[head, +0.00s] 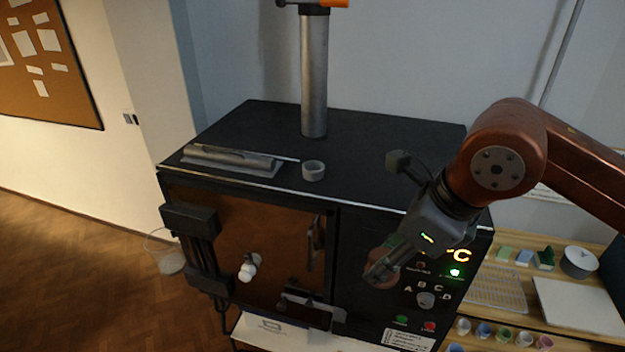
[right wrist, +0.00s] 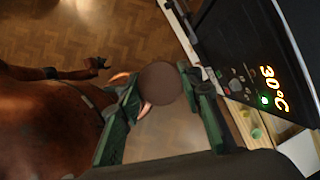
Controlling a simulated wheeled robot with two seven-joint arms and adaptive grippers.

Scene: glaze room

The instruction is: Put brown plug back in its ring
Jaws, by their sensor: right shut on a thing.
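The brown plug shows as a round brown disc (right wrist: 159,83) between the green fingers of my right gripper (right wrist: 158,92) in the right wrist view. My right gripper (head: 378,272) is shut on it, in front of the kiln's control panel in the head view. There the plug is mostly hidden by the gripper. A short grey ring (head: 313,171) stands on the kiln top near its front edge, apart from the gripper. A white knob-like piece (head: 249,267) sits on the kiln door. I cannot tell which one is the plug's ring. My left gripper is not in view.
The black kiln (head: 390,150) carries a metal flue pipe (head: 314,80) and a grey tray-like piece (head: 232,160) on top. A door latch (head: 310,310) juts out in front. A wooden shelf (head: 500,340) with small cups is at right. Open floor lies left.

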